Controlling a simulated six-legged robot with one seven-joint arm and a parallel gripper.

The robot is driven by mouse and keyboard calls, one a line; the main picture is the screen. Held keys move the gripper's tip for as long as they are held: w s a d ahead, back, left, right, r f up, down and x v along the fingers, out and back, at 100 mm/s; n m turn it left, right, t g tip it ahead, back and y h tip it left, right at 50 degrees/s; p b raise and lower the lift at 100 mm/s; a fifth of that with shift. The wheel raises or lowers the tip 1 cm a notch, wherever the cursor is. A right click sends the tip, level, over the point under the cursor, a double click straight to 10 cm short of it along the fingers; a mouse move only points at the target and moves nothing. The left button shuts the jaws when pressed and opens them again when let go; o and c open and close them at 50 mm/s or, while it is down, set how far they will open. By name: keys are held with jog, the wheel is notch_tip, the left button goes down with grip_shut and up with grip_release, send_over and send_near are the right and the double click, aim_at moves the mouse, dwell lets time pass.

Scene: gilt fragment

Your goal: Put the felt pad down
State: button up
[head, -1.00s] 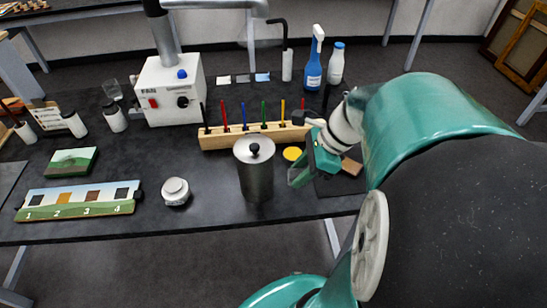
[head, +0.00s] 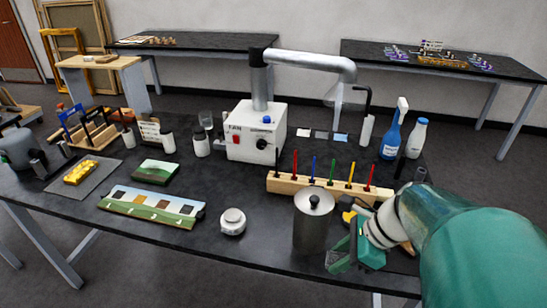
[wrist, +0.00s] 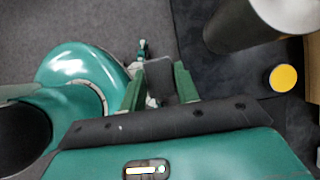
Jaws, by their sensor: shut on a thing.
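My gripper (wrist: 160,88) is shut on a dark grey flat piece (wrist: 158,70), which I take to be the felt pad; its edges are hard to make out. In the head view my gripper (head: 346,262) hangs at the table's front edge, to the right of and in front of the steel canister (head: 313,228). In the wrist view the fingers and pad appear against the grey floor, just outside the black table's edge (wrist: 183,45).
A yellow disc (wrist: 283,78) lies behind my gripper, near the wooden rack (head: 288,184) of coloured sticks. The table between pot and canister is bare.

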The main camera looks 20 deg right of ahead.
jog(key=w+d+f, duration=0.2)
jog(key=d+f, duration=0.1)
jog(key=w+d+f, duration=0.2)
jog(key=d+f, duration=0.1)
jog(key=d, duration=0.1)
jog(key=w+d+f, duration=0.2)
jog(key=d+f, duration=0.1)
jog(key=shift+w+d, duration=0.25)
jog(key=shift+d, duration=0.1)
jog(key=shift+d+f, duration=0.15)
jog(key=shift+f, duration=0.05)
jog(key=shift+w+f, duration=0.1)
jog(key=shift+f, duration=1.5)
jog(key=shift+f, duration=0.1)
jog(key=o, duration=0.9)
jog(key=v, duration=1.2)
